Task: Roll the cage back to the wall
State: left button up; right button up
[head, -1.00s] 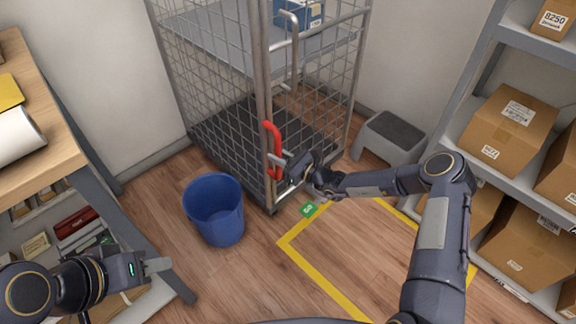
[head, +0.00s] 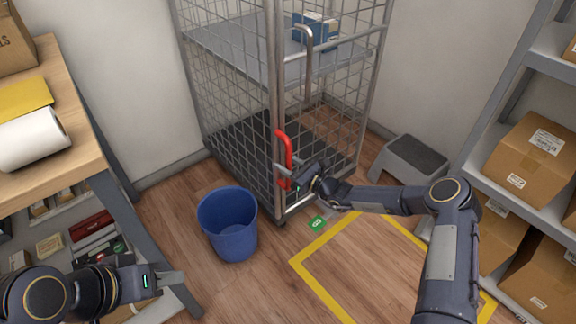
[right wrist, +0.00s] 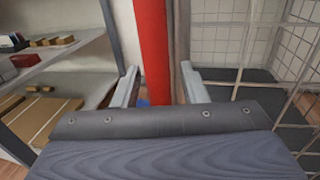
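The roll cage (head: 240,110) is a grey wire-mesh cage with a dark floor and a shelf. It stands upright near the back wall. Its red upright handle (head: 286,158) is on the near corner post. My right gripper (head: 300,178) is at the handle. In the right wrist view the red handle (right wrist: 153,50) runs between the fingers of my right gripper (right wrist: 160,80). A gap shows between the handle and the right finger, so it looks open around the handle. My left gripper (head: 172,283) is empty at lower left, away from the cage; its finger opening is unclear.
A blue bin (head: 229,225) stands on the floor left of the cage. A grey step stool (head: 410,158) is to its right. Yellow tape (head: 322,288) marks the floor in front. A wooden table (head: 70,130) is left, shelving with cartons (head: 530,155) right.

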jog(key=shift+s+d, duration=0.1)
jog(key=p+v, duration=0.2)
jog(key=v, duration=0.5)
jog(key=shift+s+d, duration=0.2)
dwell(0.3)
